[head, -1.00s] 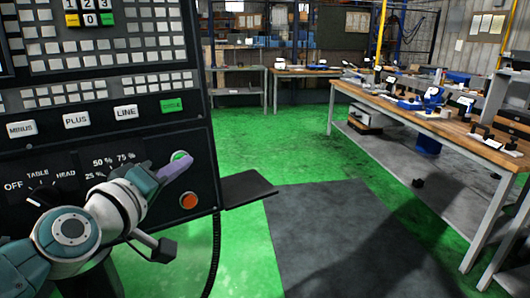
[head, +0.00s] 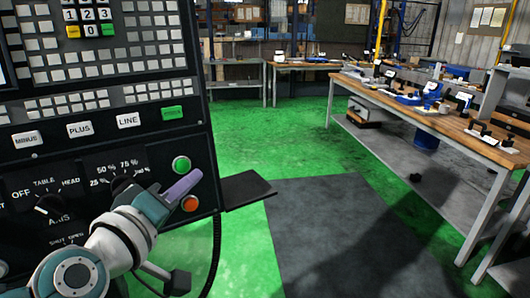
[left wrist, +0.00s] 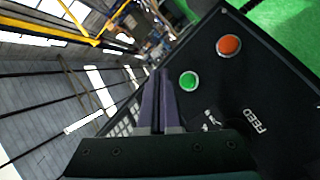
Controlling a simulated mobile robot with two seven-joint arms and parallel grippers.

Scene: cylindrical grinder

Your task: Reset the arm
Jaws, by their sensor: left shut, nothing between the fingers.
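My left gripper (head: 185,185) reaches in from the left in front of the machine's black control panel (head: 90,140). Its purple fingers are shut with nothing between them. In the left wrist view my left gripper (left wrist: 162,80) points along the panel, with the green button (left wrist: 188,81) just right of the fingers and the orange button (left wrist: 229,45) farther up right. My right gripper is not in view.
A dark shelf (head: 248,188) sticks out from the panel's right side. A dark mat (head: 335,235) lies on the green floor. A wooden-topped workbench (head: 455,125) with several tools stands at right. The floor (head: 265,140) between panel and bench is clear.

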